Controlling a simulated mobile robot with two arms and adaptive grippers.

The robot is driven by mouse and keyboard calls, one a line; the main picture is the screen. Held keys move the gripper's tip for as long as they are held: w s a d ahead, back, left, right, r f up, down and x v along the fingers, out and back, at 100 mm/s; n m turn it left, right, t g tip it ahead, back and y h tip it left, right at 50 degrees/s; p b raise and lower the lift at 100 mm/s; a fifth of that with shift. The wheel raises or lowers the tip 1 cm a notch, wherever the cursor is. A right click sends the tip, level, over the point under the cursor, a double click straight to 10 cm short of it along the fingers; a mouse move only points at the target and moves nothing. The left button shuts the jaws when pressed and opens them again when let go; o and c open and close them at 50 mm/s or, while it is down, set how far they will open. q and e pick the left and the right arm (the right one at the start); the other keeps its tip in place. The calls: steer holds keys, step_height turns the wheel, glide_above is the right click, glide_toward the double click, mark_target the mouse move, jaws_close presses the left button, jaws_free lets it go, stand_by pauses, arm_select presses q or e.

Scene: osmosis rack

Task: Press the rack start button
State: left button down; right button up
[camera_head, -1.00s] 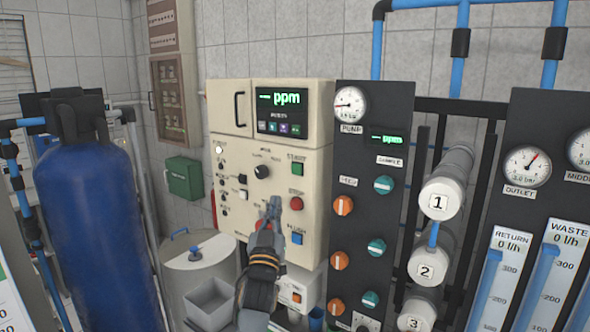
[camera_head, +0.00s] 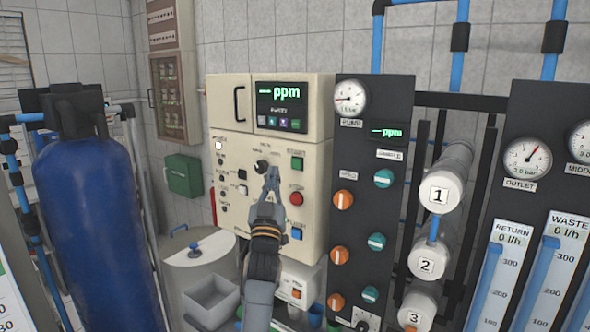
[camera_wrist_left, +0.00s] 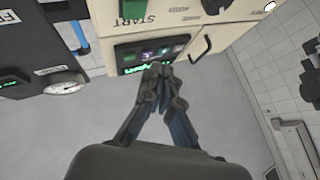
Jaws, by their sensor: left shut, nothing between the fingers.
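The green start button (camera_head: 297,163) is on the right side of the cream control panel (camera_head: 228,160), above the red stop button (camera_head: 296,198) and the blue flush button (camera_head: 297,233). My left gripper (camera_head: 273,172) is shut and empty in front of the panel. In the head view its tips are left of and a little below the green button, close to the black knob (camera_head: 262,167). In the left wrist view the shut fingers (camera_wrist_left: 158,70) show, with the green button (camera_wrist_left: 132,12) and START label at the top edge. My right gripper is out of view.
A dark panel (camera_head: 364,130) with gauges and orange and teal valves stands right of the cream panel. A blue tank (camera_head: 95,230) stands at left. A grey bin (camera_head: 210,300) and round vessel (camera_head: 200,262) are below.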

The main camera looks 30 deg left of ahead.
mark_target(296, 164)
arm_select(q)
steer(key=w+b, duration=0.1)
steer(key=w, duration=0.1)
steer(key=w+b, duration=0.1)
steer(key=w, duration=0.1)
steer(key=w+b, duration=0.1)
steer(key=w, duration=0.1)
steer(key=shift+d+b, duration=0.3)
stand_by(1.1)
steer(key=shift+w+b, duration=0.4)
steer(key=shift+w, duration=0.05)
